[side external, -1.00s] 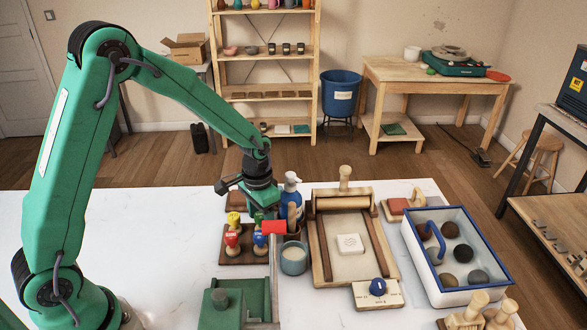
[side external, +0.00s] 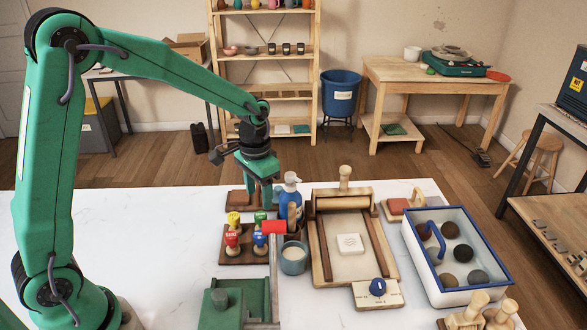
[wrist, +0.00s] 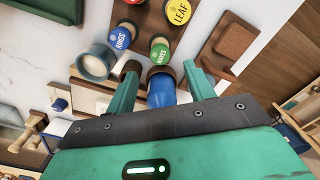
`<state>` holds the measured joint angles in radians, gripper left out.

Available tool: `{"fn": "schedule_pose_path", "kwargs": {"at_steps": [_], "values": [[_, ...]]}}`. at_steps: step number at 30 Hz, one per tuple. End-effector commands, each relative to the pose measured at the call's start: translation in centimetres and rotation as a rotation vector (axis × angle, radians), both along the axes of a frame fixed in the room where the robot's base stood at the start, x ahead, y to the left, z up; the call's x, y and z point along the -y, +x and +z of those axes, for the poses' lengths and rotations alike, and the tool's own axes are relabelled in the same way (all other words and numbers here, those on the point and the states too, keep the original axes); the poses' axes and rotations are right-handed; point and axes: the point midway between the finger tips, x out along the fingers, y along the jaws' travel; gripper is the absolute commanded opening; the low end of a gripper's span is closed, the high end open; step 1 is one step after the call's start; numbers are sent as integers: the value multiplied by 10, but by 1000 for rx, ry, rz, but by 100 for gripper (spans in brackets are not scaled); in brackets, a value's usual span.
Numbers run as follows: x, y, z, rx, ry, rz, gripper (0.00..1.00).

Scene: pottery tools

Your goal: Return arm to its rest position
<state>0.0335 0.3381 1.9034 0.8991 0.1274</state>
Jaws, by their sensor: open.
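My gripper (side external: 262,188) hangs from my green arm with its fingers pointing down, above the back of the white table. It is open, and I see nothing held in it. The stamp rack (side external: 240,258) stands below and in front of it, holding a yellow stamp (side external: 233,219), a red stamp (side external: 231,240) and a blue stamp (side external: 260,240), with a green one (wrist: 160,52) partly hidden. In the wrist view the open fingers (wrist: 160,84) show a blue bottle (wrist: 162,92) in the gap between them; I cannot tell how far below it is.
The blue bottle (side external: 290,196) and a cup (side external: 294,260) stand right of the rack. A wooden slab roller board (side external: 322,258) and a blue-rimmed tray (side external: 456,292) lie further right. A green block (side external: 236,303) is in front. The table's left part is clear.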

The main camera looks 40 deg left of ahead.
Motion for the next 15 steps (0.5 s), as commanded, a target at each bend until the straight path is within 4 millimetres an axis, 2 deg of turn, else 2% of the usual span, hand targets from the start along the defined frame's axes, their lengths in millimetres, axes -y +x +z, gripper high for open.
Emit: {"fn": "schedule_pose_path", "kwargs": {"at_steps": [8, 15], "values": [[-1, -6, 13, 23, -1, 7, 53], [-3, -28, 47, 86, -4, 27, 53]]}}
